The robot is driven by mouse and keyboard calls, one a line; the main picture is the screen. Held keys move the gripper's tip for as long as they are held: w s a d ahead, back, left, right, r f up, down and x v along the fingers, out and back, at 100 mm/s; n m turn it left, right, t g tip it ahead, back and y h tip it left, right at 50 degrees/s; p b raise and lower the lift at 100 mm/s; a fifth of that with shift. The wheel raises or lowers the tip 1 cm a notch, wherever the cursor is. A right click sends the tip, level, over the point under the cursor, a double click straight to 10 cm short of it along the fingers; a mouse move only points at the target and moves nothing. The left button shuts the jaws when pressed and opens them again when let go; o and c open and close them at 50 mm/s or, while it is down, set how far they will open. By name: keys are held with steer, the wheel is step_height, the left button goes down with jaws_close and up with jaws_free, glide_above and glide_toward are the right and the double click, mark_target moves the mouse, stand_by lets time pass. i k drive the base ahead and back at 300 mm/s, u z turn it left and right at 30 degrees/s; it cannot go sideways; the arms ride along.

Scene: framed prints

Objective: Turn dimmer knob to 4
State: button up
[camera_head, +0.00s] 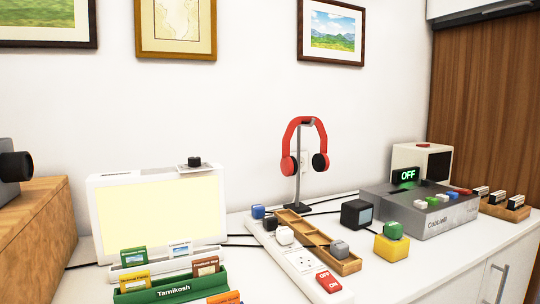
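A small black knob (194,161) sits on a thin pale plate (181,167) at the top right edge of a white-framed panel (93,220). The panel's pale yellow face (158,212) looks lit. It stands on the white counter at the left of the middle. Any numbers or pointer on the knob are too small to read, so its setting cannot be told. My gripper is not in view.
A green card holder (175,291) stands before the panel. Right of it are a white power strip (290,262), a wooden tray (346,267), red headphones on a stand (301,150) and a grey box reading OFF (425,222). A wooden box (40,225) stands at left.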

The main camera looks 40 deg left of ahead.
mark_target(194, 161)
steer(key=z, duration=0.1)
steer(key=k, duration=1.15)
steer(key=u, duration=2)
steer(key=i, duration=0.4)
steer(key=z, duration=0.05)
